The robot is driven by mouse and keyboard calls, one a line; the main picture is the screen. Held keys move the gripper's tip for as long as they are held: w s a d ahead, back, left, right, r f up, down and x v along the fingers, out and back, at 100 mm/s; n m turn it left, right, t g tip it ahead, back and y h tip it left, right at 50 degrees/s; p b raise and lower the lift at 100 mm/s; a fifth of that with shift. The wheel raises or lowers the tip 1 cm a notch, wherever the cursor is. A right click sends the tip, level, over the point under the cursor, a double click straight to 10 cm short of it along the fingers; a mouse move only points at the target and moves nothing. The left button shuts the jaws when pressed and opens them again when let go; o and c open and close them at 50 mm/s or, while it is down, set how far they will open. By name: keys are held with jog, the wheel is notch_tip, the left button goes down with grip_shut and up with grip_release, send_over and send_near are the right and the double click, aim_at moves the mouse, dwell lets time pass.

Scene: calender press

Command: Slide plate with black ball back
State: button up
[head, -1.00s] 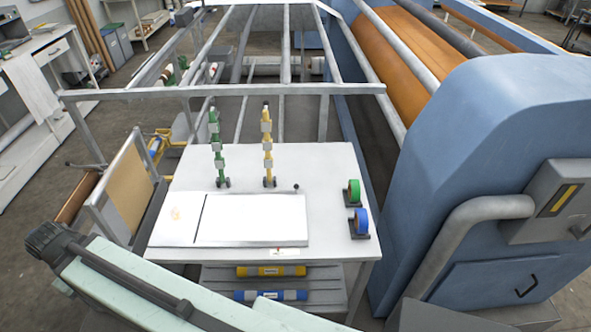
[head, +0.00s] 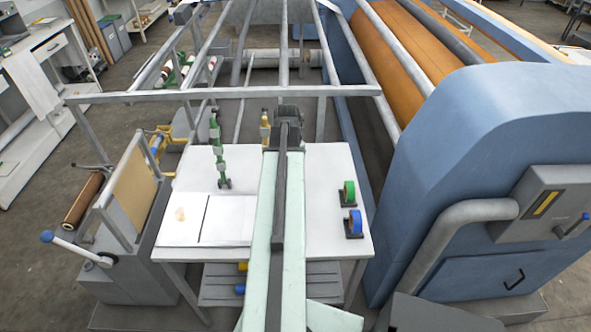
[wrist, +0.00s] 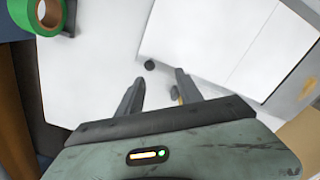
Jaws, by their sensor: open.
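The white plate (head: 226,219) lies on the white table, its right part hidden behind my arm in the head view. In the wrist view the plate (wrist: 205,35) fills the upper right. The small black ball (wrist: 150,65) is at the plate's near corner. My gripper (wrist: 160,78) is open, its two dark fingers spread and pointing towards the ball. The ball lies just beyond the fingertips, and I see no contact. A small dark piece with some yellow shows by the right finger. The ball and fingertips are hidden in the head view.
A green upright stack (head: 217,150) stands behind the plate; a yellow one (head: 265,130) is partly hidden by my arm. Green (head: 348,192) and blue (head: 354,222) tape rolls sit at the table's right edge. The blue press (head: 480,150) rises to the right.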

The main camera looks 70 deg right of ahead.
jog(key=shift+s+d+r, duration=0.1)
jog(key=shift+s+d, duration=0.1)
jog(key=shift+s, duration=0.3)
jog(key=shift+s+d, duration=0.2)
jog(key=shift+s, duration=0.3)
notch_tip(320, 180, down, 8)
jog(key=b, duration=0.8)
jog(key=shift+r, duration=0.1)
jog(key=shift+w, duration=0.1)
grip_shut()
jog(key=shift+s+d, duration=0.25)
jog(key=shift+s, duration=0.4)
jog(key=shift+s+d, duration=0.2)
jog(key=shift+s, duration=0.4)
jog(key=shift+s+d, duration=0.25)
jog(key=shift+s, duration=0.4)
